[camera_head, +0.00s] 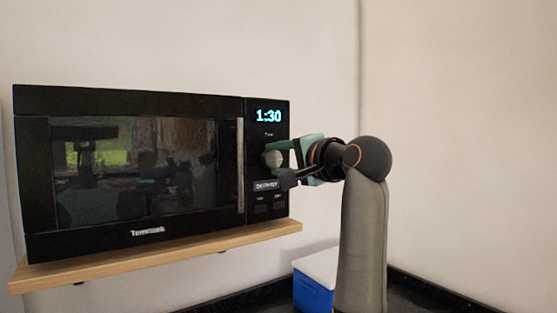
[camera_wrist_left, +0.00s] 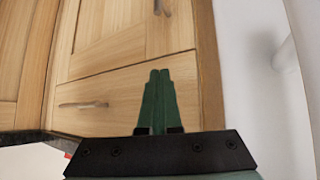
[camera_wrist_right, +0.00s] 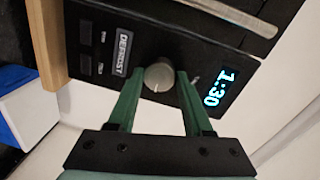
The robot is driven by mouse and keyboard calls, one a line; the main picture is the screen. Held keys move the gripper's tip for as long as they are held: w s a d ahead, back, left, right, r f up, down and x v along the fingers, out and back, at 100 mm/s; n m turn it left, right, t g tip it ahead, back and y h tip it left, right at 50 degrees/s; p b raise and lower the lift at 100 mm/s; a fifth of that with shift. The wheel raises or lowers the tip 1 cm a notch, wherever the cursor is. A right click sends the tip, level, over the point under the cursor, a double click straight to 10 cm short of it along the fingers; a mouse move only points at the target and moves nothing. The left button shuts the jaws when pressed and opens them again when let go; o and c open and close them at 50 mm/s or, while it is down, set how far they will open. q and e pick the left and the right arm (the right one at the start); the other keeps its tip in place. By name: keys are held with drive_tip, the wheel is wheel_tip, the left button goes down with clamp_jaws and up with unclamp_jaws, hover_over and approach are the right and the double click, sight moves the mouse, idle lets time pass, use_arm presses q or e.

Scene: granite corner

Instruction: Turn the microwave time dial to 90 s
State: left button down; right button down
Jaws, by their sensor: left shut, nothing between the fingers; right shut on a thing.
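The black microwave (camera_head: 130,105) stands on a wooden wall shelf with its door closed. Its display (camera_head: 268,116) reads 1:30, and the same digits show in the right wrist view (camera_wrist_right: 218,87). The round grey time dial (camera_wrist_right: 158,77) sits between the display and the DEFROST label; in the head view the dial (camera_head: 272,158) is partly covered by my gripper. My right gripper (camera_head: 279,165) is at the control panel, its green fingers closed on either side of the dial. My left gripper (camera_wrist_left: 157,75) is shut and empty, facing wooden cabinets, and is out of the head view.
The wooden shelf (camera_head: 150,258) ends just right of the microwave. A blue box with a white lid (camera_head: 318,268) stands below on a dark counter. White walls meet in a corner at the right. Wooden drawer fronts (camera_wrist_left: 110,95) face my left gripper.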

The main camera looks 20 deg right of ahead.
drive_tip(key=shift+d+r, duration=0.1)
drive_tip(key=shift+c, duration=1.6)
unclamp_jaws()
drive_tip(key=f+b+v, duration=0.1)
drive_tip(key=b+v, duration=0.3)
drive_tip(key=v, duration=0.8)
drive_tip(key=shift+s+r, duration=0.3)
drive_tip(key=shift+r, duration=0.15)
